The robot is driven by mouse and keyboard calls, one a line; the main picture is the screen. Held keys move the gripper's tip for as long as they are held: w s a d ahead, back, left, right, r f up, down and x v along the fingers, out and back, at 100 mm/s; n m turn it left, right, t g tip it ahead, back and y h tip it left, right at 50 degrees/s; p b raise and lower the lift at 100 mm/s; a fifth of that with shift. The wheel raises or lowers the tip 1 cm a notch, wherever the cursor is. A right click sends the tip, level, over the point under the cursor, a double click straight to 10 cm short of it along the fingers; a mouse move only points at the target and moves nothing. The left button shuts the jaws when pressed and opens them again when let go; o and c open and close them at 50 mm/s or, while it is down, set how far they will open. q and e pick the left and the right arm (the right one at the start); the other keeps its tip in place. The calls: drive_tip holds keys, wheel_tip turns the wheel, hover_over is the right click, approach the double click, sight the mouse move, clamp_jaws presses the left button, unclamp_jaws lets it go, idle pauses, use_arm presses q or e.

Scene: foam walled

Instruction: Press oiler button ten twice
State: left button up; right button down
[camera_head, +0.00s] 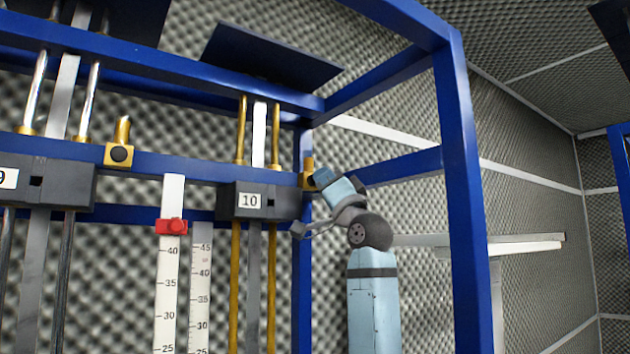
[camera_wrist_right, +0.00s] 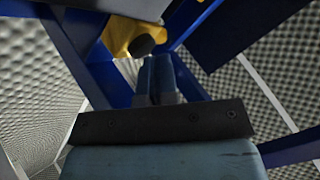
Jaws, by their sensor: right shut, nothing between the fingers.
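The oiler of unit ten is a brass block (camera_head: 308,166) at the right end of the black housing labelled 10 (camera_head: 250,201). Its button is hidden behind my gripper in the head view. In the right wrist view the yellow block (camera_wrist_right: 122,34) shows its round black button (camera_wrist_right: 142,46). My right gripper (camera_head: 322,178) is shut and empty, with its fingertips (camera_wrist_right: 157,58) close to the button, just below and right of it in the wrist view. I cannot tell whether they touch. My left gripper is not in view.
A blue frame surrounds the units, with its upright post (camera_head: 465,200) right of my arm. A similar oiler (camera_head: 119,154) sits beside the housing labelled 9 (camera_head: 60,182). Scales and a red slider (camera_head: 171,226) stand between them. Foam walls are behind.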

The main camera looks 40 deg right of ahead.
drive_tip(key=shift+w, duration=0.15)
idle(0.4)
drive_tip(key=shift+s+a, duration=0.1)
drive_tip(key=shift+s, duration=0.7)
drive_tip(key=shift+s, duration=0.15)
drive_tip(key=shift+s+a+b, duration=0.15)
drive_tip(key=shift+s+b, duration=0.15)
drive_tip(key=shift+s, duration=0.9)
drive_tip(key=shift+s+a+b, duration=0.1)
drive_tip(key=shift+s+b, duration=0.2)
drive_tip(key=shift+s, duration=0.85)
